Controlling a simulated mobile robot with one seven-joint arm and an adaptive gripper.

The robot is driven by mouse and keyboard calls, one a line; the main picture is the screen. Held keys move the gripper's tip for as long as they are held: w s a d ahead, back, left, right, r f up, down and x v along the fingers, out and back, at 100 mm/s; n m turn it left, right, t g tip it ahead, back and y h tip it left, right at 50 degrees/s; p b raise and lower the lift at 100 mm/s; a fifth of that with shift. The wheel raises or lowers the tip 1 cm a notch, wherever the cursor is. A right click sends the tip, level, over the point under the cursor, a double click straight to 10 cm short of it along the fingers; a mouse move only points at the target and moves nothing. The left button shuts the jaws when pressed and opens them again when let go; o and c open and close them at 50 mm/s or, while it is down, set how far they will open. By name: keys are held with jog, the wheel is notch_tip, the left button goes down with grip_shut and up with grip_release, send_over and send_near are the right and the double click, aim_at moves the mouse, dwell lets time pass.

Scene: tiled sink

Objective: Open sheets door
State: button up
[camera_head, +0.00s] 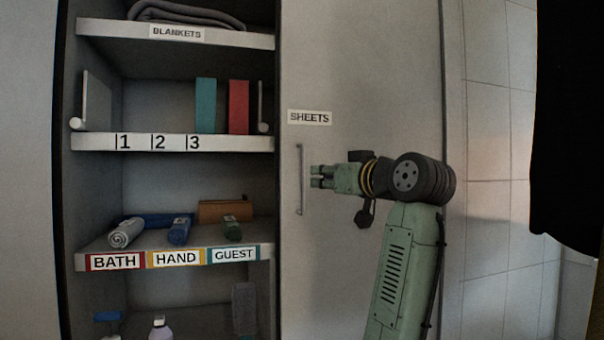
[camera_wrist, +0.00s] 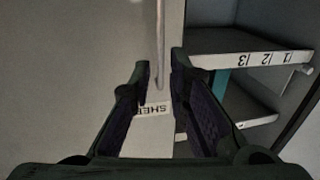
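The sheets door (camera_head: 370,70) is a tall grey panel to the right of the open shelves and looks shut. Its white SHEETS label (camera_head: 310,117) is near its left edge; it shows upside down in the wrist view (camera_wrist: 152,108). A thin vertical bar handle (camera_head: 300,180) is below the label. My gripper (camera_head: 313,177) points left, its fingertips just right of the handle in the head view. In the wrist view my gripper (camera_wrist: 159,62) is open, and the handle (camera_wrist: 160,40) shows between the fingertips. I cannot tell whether a finger touches it.
Open shelves on the left hold a folded blanket (camera_head: 187,14), a teal book (camera_head: 205,105), a red book (camera_head: 239,106) and rolled towels (camera_head: 179,230). Bottles stand at the bottom. A tiled wall (camera_head: 490,130) and a dark hanging cloth (camera_head: 570,130) are on the right.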

aim_at(303, 175)
jog(key=p+x, duration=0.3)
jog(key=x, duration=0.6)
jog(key=shift+w+a, duration=0.15)
jog(key=shift+a, duration=0.05)
grip_shut()
dwell(0.3)
